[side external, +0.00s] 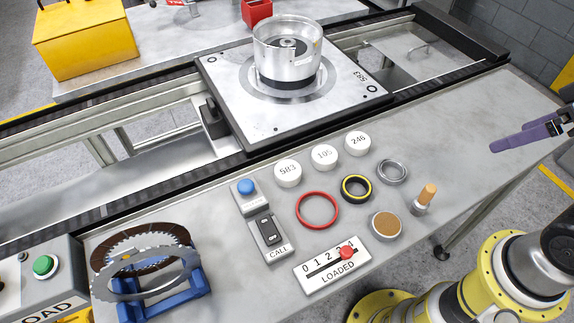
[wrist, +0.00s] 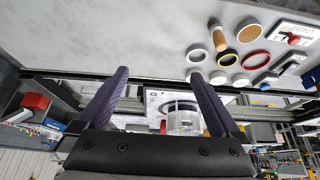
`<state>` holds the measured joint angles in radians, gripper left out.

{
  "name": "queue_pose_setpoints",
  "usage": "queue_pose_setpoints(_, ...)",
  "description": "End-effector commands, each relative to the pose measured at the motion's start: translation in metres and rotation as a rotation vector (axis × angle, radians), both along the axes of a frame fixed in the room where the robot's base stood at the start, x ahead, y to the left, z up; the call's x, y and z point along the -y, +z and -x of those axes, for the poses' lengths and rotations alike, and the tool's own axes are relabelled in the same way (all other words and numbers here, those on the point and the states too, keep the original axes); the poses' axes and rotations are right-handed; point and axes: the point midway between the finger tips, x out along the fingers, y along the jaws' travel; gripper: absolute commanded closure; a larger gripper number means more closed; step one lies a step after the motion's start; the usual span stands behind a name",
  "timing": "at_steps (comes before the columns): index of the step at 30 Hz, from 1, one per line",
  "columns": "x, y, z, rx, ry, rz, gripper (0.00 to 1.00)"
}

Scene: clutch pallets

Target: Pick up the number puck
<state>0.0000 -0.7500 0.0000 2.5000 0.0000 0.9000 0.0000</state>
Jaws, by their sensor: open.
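Three white round number pucks lie in a row on the grey bench in the side external view: puck 583 (side external: 287,173), puck 105 (side external: 324,157) and puck 246 (side external: 358,144). The pallet (side external: 225,98) behind them carries the number 583 on its plate and a silver metal housing (side external: 287,50). My gripper (side external: 496,146) is at the right, well away from the pucks, with its purple fingers pointing left. In the wrist view its fingers (wrist: 158,73) are spread with nothing held between them. The pucks look small there, beyond the right finger, their numbers unreadable.
A call box (side external: 269,239) and LOADED counter (side external: 333,265) stand nearby. The bench's right part is clear.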

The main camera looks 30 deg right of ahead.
Motion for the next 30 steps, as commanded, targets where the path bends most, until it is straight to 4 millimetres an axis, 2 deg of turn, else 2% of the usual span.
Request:
queue_pose_setpoints(21, -0.003, 0.000, 0.000, -0.001, -0.029, -0.029, 0.00)
queue_pose_setpoints(23, -0.012, 0.003, -0.001, 0.003, -0.059, -0.093, 0.00)
queue_pose_setpoints(26, -0.037, 0.005, -0.005, -0.020, -0.132, -0.261, 0.00)
queue_pose_setpoints(30, -0.084, 0.005, -0.017, -0.131, -0.274, -0.570, 0.00)
